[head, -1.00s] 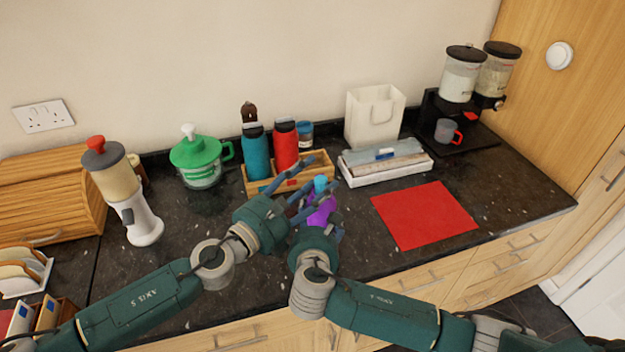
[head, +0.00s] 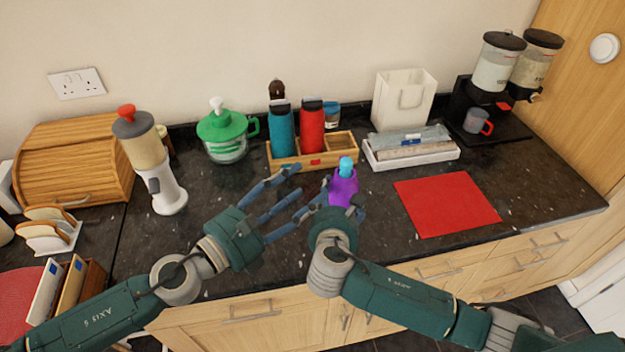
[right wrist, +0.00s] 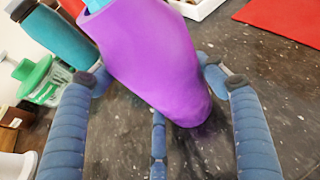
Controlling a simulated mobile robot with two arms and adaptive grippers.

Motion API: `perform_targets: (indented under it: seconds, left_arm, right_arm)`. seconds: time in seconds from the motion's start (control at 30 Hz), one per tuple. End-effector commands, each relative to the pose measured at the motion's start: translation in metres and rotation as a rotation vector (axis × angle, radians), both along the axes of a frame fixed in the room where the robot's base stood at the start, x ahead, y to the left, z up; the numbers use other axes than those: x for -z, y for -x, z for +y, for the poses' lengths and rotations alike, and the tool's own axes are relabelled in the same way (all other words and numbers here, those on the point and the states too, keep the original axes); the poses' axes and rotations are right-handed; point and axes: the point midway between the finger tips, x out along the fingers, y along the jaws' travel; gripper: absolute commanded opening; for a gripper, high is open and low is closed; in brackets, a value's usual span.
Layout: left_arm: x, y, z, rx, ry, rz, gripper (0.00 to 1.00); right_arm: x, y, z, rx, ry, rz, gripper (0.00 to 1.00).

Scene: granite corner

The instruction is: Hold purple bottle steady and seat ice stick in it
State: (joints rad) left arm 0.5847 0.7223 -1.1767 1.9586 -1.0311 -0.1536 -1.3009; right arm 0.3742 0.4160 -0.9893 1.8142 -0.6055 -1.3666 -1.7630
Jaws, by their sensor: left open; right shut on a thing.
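The purple bottle (head: 343,187) stands near the middle of the counter, with its mouth up. My right gripper (head: 336,208) is shut on it from the front. In the right wrist view the purple bottle (right wrist: 155,60) looks tilted between the blue fingers. The light blue ice stick (head: 346,166) pokes up out of the bottle's mouth; its lower part is hidden inside. A bit of the ice stick shows at the top of the right wrist view (right wrist: 96,4). My left gripper (head: 297,192) is open and empty, just left of the bottle, apart from the ice stick.
A wooden caddy (head: 340,153) with a teal flask (head: 282,132) and a red flask (head: 311,128) stands behind the bottle. A white tray (head: 412,160) is at the back right. A flat red mat (head: 447,204) lies to the right. A green-lidded jug (head: 224,135) stands back left.

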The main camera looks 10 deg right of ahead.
Motion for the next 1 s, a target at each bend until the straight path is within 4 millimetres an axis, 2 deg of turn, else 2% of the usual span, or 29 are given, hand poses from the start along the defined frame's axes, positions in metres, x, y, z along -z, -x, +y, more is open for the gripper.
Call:
perform_targets:
  seconds: [0.43, 0.47, 0.57, 0.87, 1.0]
  left_arm:
    - [-0.001, 0.002, 0.003, 0.000, 0.000, -0.002, 0.55]
    - [-0.001, 0.002, 0.003, 0.000, 0.000, -0.002, 0.55]
    - [-0.001, 0.002, 0.004, -0.001, 0.000, -0.002, 0.55]
    - [-0.001, 0.002, 0.003, -0.001, 0.000, -0.002, 0.55]
    - [-0.001, 0.002, 0.003, -0.001, 0.000, -0.002, 0.55]
  right_arm:
    - [0.001, 0.001, 0.000, 0.000, 0.000, 0.002, 0.39]
    - [0.001, 0.001, 0.000, 0.000, 0.000, 0.002, 0.74]
    - [0.001, 0.001, 0.000, 0.000, 0.000, 0.002, 0.92]
    - [0.000, 0.001, 0.000, 0.000, 0.001, 0.001, 0.92]
    - [-0.004, 0.013, 0.005, -0.002, -0.001, 0.002, 0.92]
